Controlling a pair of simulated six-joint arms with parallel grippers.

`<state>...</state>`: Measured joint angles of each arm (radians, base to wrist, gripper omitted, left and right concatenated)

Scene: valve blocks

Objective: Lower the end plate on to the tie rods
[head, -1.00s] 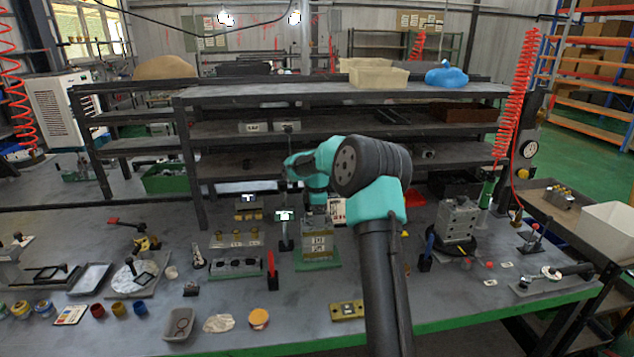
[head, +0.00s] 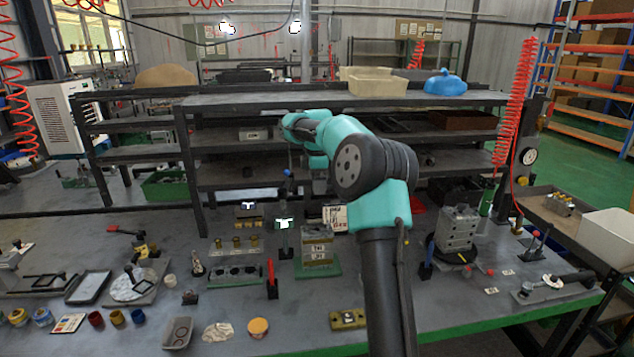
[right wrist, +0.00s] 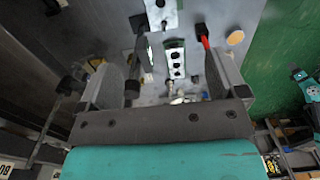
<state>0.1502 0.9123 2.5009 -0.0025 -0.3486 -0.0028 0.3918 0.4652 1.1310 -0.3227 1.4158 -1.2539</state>
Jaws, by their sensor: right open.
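A stack of grey and yellowish blocks (head: 319,246) stands upright on a green base in the middle of the bench. Its pale top face shows in the right wrist view (right wrist: 160,14). I cannot make out the tie rods. A brass-coloured plate (head: 347,319) lies flat near the front edge and may be the end plate; I cannot tell for sure. My right gripper shows in the right wrist view (right wrist: 172,85), open with nothing between its fingers, above the bench. In the head view my right wrist is raised behind and left of the stack; its fingertips are unclear. My left gripper is not in view.
A larger grey valve block (head: 457,228) stands to the right. Shelves (head: 345,99) rise behind.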

